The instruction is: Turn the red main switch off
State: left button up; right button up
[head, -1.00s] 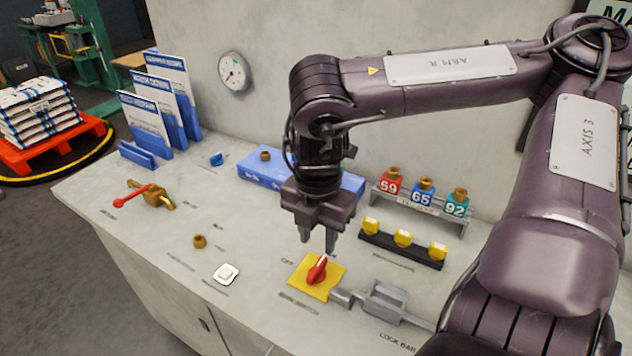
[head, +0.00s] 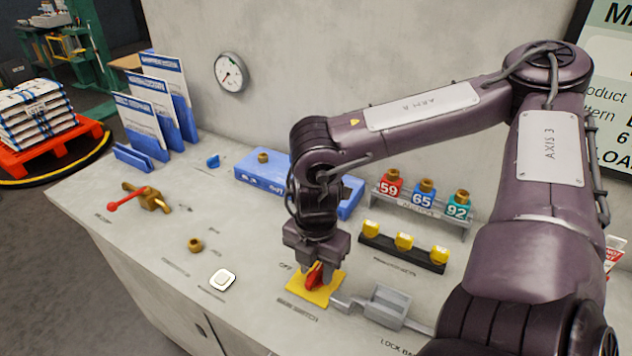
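The red main switch (head: 315,279) is a red knob on a yellow plate (head: 300,293) at the front of the grey counter, with an "OFF" label at the plate's left. My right gripper (head: 317,280) points down over the knob, its fingers at either side of it. The fingers partly hide the knob, and I cannot tell whether they press on it. My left gripper is not in view.
A grey lock bar (head: 387,306) lies right of the plate. A black rack with yellow pieces (head: 403,242) and a stand with numbered blocks (head: 424,193) are behind. A white button (head: 222,280) and a red-handled brass valve (head: 150,199) are to the left.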

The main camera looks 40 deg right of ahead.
grip_shut()
jog(key=n+b, duration=0.2)
jog(key=n, duration=0.1)
jog(key=shift+w+f+b, duration=0.1)
jog(key=shift+f+b, duration=0.05)
jog(key=shift+b, duration=0.15)
jog(key=n+b, duration=0.2)
jog(key=n, duration=0.2)
jog(key=shift+n, duration=0.4)
jog(key=n+b, duration=0.2)
jog(key=n, duration=0.3)
jog(key=n+b, duration=0.1)
jog(key=n, duration=0.4)
jog(key=shift+r, duration=0.2)
